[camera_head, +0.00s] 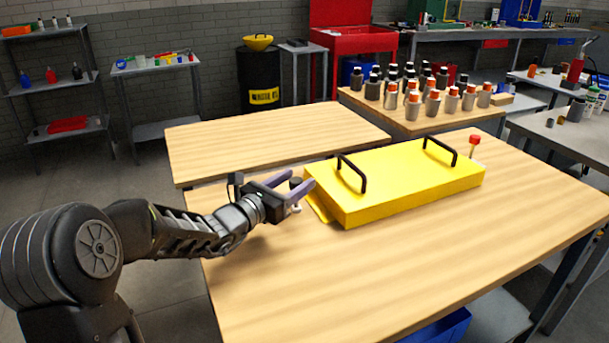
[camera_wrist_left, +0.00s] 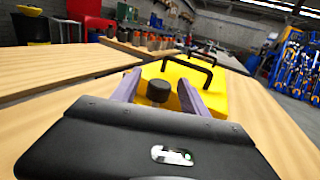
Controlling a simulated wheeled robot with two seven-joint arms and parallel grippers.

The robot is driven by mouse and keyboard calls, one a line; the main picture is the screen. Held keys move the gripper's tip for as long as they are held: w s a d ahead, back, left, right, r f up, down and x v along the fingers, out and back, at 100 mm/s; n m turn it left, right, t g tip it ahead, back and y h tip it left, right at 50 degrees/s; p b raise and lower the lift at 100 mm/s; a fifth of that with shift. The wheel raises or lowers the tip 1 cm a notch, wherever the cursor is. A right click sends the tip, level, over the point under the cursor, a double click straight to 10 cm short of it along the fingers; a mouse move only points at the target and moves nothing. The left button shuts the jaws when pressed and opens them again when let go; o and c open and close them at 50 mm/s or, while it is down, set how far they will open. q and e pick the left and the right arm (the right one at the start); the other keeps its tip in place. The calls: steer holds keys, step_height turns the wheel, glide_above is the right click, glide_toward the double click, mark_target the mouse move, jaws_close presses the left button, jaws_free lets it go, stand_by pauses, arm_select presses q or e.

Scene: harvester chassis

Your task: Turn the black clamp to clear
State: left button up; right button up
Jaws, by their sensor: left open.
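The yellow chassis box (camera_head: 410,185) lies on the wooden table, with two black handles on its top. The black clamp (camera_head: 296,183) is a small dark knob at the box's left end; it also shows in the left wrist view (camera_wrist_left: 158,91). My left gripper (camera_head: 296,184) is open, with its purple fingers on either side of the clamp. In the left wrist view the knob stands between the two fingers (camera_wrist_left: 158,90), and I cannot tell whether they touch it. A small white part shows below the knob. My right gripper is not in view.
A red-topped knob (camera_head: 475,140) stands at the box's far right end. Several bottles (camera_head: 430,95) crowd a table behind. The wooden table (camera_head: 400,270) is clear in front of the box. A second wooden table (camera_head: 270,140) behind is bare.

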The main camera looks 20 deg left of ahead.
arm_select(q)
steer(key=shift+x, duration=1.85)
jaws_close()
